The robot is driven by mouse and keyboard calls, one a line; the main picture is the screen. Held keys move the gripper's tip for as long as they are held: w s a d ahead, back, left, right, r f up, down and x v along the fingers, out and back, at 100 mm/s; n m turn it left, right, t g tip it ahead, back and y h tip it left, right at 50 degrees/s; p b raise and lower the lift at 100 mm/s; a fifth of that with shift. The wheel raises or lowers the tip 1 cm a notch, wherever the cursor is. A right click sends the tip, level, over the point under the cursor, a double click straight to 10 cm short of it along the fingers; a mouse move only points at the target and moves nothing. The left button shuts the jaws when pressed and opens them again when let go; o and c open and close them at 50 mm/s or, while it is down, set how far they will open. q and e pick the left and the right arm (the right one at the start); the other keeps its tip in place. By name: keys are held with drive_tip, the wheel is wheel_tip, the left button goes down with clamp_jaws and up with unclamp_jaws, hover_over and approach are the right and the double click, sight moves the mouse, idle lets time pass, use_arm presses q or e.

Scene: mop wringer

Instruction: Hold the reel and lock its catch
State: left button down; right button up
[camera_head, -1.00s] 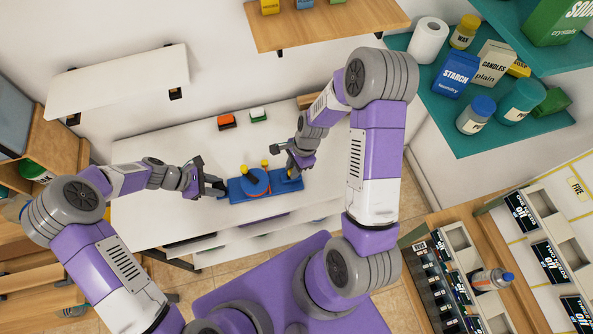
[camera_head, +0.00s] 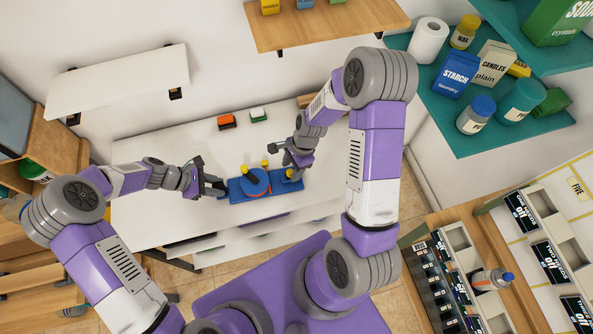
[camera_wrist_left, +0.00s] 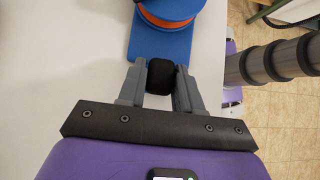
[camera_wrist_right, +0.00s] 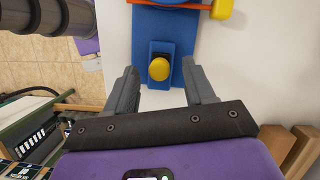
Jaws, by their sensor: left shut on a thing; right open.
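The reel (camera_head: 255,181) is a blue drum with an orange band, on a blue base (camera_head: 237,194) on the white table. My left gripper (camera_head: 217,188) is at the base's left end, its fingers shut on a black block (camera_wrist_left: 160,75) there. My right gripper (camera_head: 291,160) is open at the base's right end. In the right wrist view, a yellow knob (camera_wrist_right: 159,69) on a small blue block lies ahead, between and beyond the open fingertips. Which part is the catch is not clear. An orange bar (camera_wrist_right: 188,5) and a yellow piece (camera_wrist_right: 221,9) show at the top edge.
A red-orange block (camera_head: 227,122) and a white-topped green block (camera_head: 258,115) sit behind the reel. The white table (camera_head: 150,220) is clear to the left. A wall shelf (camera_head: 325,22) hangs above the back; teal shelves with goods (camera_head: 440,100) stand at right.

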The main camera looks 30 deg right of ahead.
drive_tip(key=v, duration=1.1)
drive_tip(key=shift+r, duration=0.2)
use_arm(q)
drive_tip(key=c, duration=0.7)
unclamp_jaws()
drive_tip(key=v, duration=1.2)
drive_tip(key=shift+s+f, duration=0.1)
